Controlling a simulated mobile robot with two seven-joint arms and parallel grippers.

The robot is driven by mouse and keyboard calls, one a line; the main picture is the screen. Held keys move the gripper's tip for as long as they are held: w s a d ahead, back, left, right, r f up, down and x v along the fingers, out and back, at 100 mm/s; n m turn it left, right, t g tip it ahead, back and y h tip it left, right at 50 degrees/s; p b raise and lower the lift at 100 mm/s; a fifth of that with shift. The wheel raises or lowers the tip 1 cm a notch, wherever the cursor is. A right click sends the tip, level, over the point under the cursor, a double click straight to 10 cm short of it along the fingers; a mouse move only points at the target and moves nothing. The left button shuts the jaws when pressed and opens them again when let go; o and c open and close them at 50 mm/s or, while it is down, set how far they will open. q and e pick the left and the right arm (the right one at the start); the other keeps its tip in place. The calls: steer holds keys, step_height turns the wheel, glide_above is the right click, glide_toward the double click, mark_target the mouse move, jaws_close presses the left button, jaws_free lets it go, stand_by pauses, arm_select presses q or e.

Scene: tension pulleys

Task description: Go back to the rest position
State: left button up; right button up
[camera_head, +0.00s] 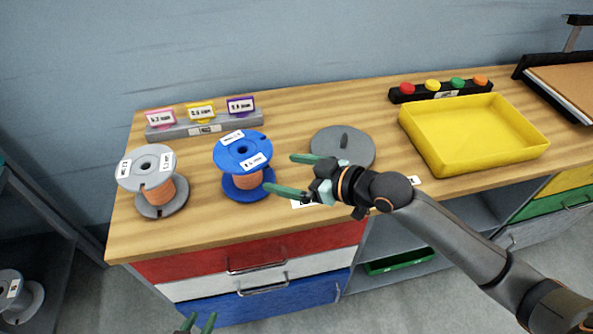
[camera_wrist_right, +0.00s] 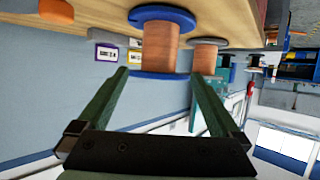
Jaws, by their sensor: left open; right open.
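My right gripper (camera_head: 283,174) reaches in from the right over the front of the table in the head view. It is open, its two green fingers pointing left toward the blue spool (camera_head: 243,152). In the right wrist view the blue spool (camera_wrist_right: 160,42) with copper wire appears beyond the open fingertips (camera_wrist_right: 165,85), with nothing between them. I cannot tell whether a finger touches it. My left gripper (camera_head: 197,322) shows only as two green fingertips at the bottom edge of the head view, apart and empty, in front of the drawers.
A grey spool (camera_head: 146,168) stands left of the blue one. A grey disc (camera_head: 343,146), a yellow tray (camera_head: 470,133), a colored button bar (camera_head: 440,90) and a label rack (camera_head: 204,124) are on the wooden table (camera_head: 290,110). Red, white and blue drawers (camera_head: 250,262) lie below the front edge.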

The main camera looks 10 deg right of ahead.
arm_select(q)
steer(key=shift+s+a+f, duration=0.1)
steer(key=shift+s+f, duration=0.05)
steer(key=shift+s, duration=0.15)
arm_select(e)
steer(key=shift+v, duration=1.05)
steer(key=s+f, duration=0.1)
steer(key=s+f+h, duration=0.1)
steer(key=shift+s+a+f+m+g, duration=0.25)
steer(key=shift+s+f+m+g, duration=0.05)
steer(key=shift+s+f, duration=0.1)
steer(key=s+d+f+m+g+h, duration=0.35)
steer(key=s+d+f, duration=0.2)
steer(key=s, duration=0.45)
steer(key=s+d+f+m+g+h, duration=0.25)
steer(key=s+d+f+h, duration=0.25)
steer(key=s+d, duration=0.3)
arm_select(q)
step_height(320, 180, up, 7)
steer(key=a+p, duration=0.1)
steer(key=p, duration=0.6)
steer(key=shift+s+f, duration=0.15)
arm_select(e)
steer(key=w+a+f+t+y, duration=0.2)
steer(key=w+a+f+t, duration=0.1)
steer(key=a+t, duration=0.3)
steer(key=shift+f, duration=0.35)
